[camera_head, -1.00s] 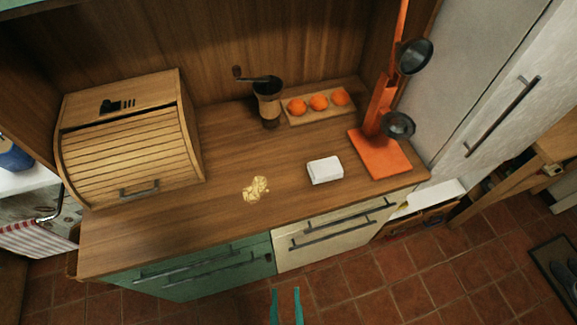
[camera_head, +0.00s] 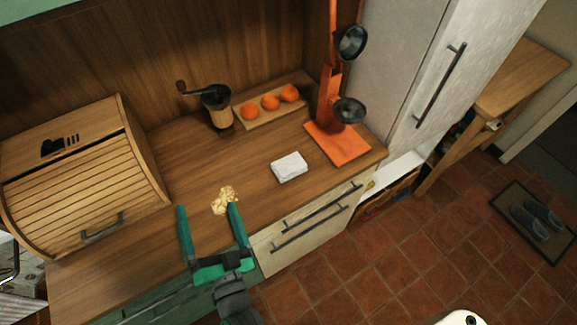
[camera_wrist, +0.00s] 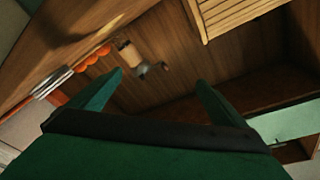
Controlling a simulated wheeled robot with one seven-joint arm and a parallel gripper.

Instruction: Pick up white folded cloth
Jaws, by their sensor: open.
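The white folded cloth (camera_head: 289,167) lies flat on the wooden counter (camera_head: 190,160), left of the orange stand's base. My gripper (camera_head: 208,208) has green fingers, is open and empty, and is over the front part of the counter, to the left of the cloth and apart from it. In the wrist view my gripper (camera_wrist: 158,82) shows its two fingers spread with nothing between them.
A crumpled yellowish thing (camera_head: 225,200) lies close to my right finger. A roll-top bread box (camera_head: 85,180) stands at left. A grinder (camera_head: 217,108), a board with oranges (camera_head: 270,102) and an orange stand with dark pans (camera_head: 335,140) line the back and right.

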